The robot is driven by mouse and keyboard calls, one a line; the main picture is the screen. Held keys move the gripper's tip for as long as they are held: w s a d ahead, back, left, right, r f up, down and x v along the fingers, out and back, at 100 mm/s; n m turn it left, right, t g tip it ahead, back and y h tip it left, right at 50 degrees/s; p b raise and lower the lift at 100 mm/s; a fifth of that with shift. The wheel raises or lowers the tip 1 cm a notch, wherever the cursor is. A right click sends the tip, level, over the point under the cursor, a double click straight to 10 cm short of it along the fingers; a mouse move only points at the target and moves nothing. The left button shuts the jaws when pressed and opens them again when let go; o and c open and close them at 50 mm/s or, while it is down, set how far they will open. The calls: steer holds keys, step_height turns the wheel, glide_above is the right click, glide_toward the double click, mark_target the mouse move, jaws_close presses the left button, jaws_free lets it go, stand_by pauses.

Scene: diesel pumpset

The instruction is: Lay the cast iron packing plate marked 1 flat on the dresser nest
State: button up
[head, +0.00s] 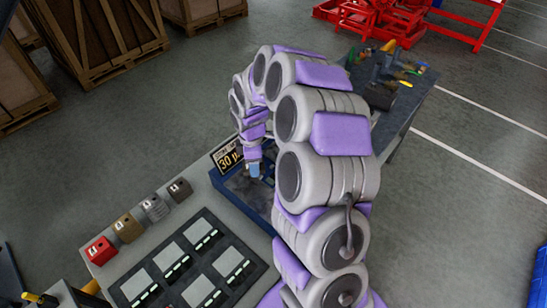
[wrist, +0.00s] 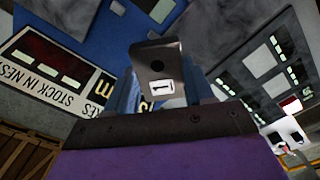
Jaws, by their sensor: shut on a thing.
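My gripper (head: 254,169) points down over the blue tray-like unit (head: 231,203) on the grey bench in the head view. In the wrist view my gripper (wrist: 161,92) is shut on the packing plate (wrist: 157,56), a dark grey piece with a round hole and a white label reading 1. The plate looks tilted toward the camera and is hardly visible in the head view. The blue unit, probably the dresser, also shows behind the plate in the wrist view (wrist: 85,22). I cannot tell whether the plate touches it; my arm hides part of the unit.
Red (head: 101,251), brass (head: 128,228), grey (head: 155,207) and dark (head: 180,190) blocks line the bench's left edge. A black panel (head: 187,247) with grey squares lies in front. A sign reading 30 µ (head: 228,157) stands behind the unit. A tool-laden bench (head: 401,105) is at the back right.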

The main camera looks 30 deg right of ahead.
steer(key=shift+s+d+r+n, duration=0.15)
steer(key=shift+d+n, duration=0.25)
steer(key=shift+n, duration=0.5)
steer(key=d+n, duration=0.2)
steer(key=s+d+n+p, duration=0.1)
steer(key=d+n, duration=0.1)
steer(key=s+d+n, duration=0.1)
steer(key=d+n, duration=0.1)
steer(key=shift+d+f+p, duration=0.3)
steer(key=shift+f+p, duration=0.1)
steer(key=shift+a+r, duration=0.15)
steer(key=shift+a, duration=1.15)
steer(key=shift+d+p, duration=0.3)
steer(key=shift+d, duration=0.3)
steer(key=shift+d+f, duration=0.3)
steer(key=shift+f, duration=0.35)
steer(key=shift+d+f, duration=0.25)
steer(key=shift+f, duration=0.35)
steer(key=shift+a+f, duration=0.55)
steer(key=shift+f, duration=0.2)
steer(key=shift+a+f, duration=0.35)
steer(key=shift+a, duration=0.05)
steer(key=shift+d, duration=0.8)
steer(key=shift+a, duration=0.85)
